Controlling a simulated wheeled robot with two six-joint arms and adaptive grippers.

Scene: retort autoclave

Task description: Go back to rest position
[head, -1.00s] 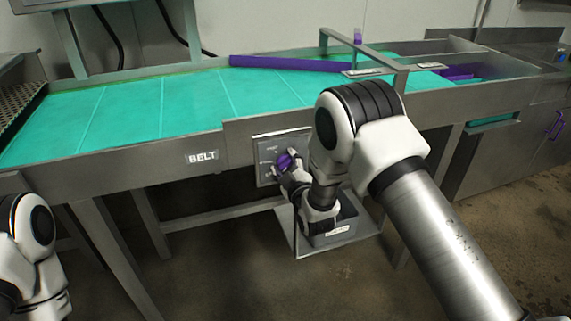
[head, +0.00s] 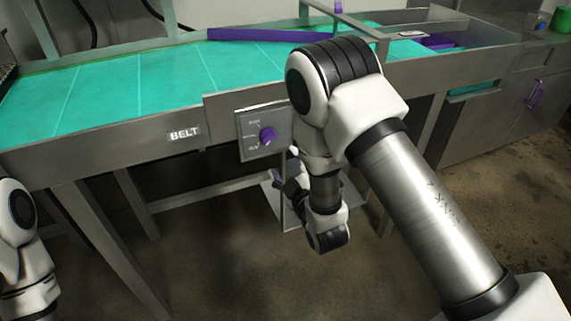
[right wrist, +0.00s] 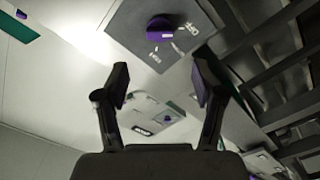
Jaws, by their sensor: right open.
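The purple knob (head: 267,137) sits on a grey control panel (head: 246,121) on the front of the belt table. It also shows at the top of the right wrist view (right wrist: 160,28). My right gripper (head: 278,180) is below the knob and apart from it, partly hidden behind my right wrist. In the right wrist view its two fingers (right wrist: 160,82) stand wide apart with nothing between them. Part of my left arm shows at the left edge of the head view, but its gripper is out of view.
The green belt (head: 130,85) runs along the table, with a purple guide bar (head: 250,36) across it. A metal frame (head: 352,22) stands over the belt. A low shelf (head: 270,190) is under the table near my right gripper. Floor in front is clear.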

